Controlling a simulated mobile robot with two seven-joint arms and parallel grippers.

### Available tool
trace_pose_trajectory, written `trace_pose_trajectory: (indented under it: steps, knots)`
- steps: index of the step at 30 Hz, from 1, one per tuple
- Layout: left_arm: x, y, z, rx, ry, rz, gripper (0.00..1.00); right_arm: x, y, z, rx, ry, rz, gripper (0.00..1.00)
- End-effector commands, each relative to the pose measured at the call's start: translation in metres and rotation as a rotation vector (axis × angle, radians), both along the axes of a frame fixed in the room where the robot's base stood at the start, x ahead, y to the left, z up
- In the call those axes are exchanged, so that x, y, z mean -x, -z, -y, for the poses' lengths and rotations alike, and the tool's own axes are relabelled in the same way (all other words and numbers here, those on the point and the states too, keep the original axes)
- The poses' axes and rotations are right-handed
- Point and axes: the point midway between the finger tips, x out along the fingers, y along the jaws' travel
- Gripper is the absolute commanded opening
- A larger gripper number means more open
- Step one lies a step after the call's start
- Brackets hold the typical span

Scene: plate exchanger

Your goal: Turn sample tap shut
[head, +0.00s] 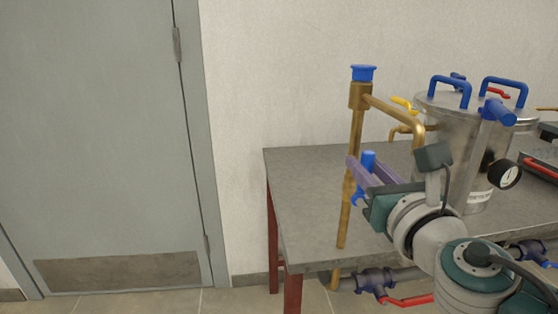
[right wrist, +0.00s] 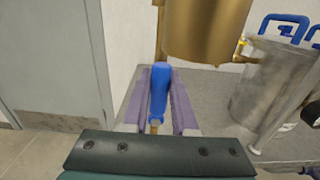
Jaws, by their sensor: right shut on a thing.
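A blue tap lever (head: 368,160) sits on the upright brass pipe (head: 356,135) at the table's left end. My right gripper (head: 357,174), with purple fingers, is shut on this lever. In the right wrist view the blue lever (right wrist: 160,88) stands between the two purple fingers, below a wide brass body (right wrist: 207,30). The fingers hide part of the lever and the tap body. I cannot tell from the lever how far the tap is turned. My left gripper is not in view.
A grey table (head: 305,190) on red legs carries a steel vessel (head: 468,150) with blue handles and a round gauge (head: 506,174). A yellow-handled brass tap (head: 403,104) is behind the pipe. Below are pipes with a red lever (head: 408,300). Floor before the grey door (head: 95,130) is clear.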

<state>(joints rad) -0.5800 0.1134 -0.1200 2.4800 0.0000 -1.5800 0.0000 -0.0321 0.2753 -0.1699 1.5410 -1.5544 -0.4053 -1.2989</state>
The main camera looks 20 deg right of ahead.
Motion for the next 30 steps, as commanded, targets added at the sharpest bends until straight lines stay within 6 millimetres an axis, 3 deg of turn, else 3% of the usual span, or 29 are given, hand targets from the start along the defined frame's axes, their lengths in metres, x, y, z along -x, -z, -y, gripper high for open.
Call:
trace_pose_trajectory:
  steps: [20,30]
  knots:
    - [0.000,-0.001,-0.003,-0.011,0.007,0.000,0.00,0.000,-0.001,-0.001,0.024,0.000,-0.005,0.00]
    - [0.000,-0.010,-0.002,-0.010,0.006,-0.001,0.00,-0.002,0.000,-0.007,0.214,-0.001,-0.051,0.00]
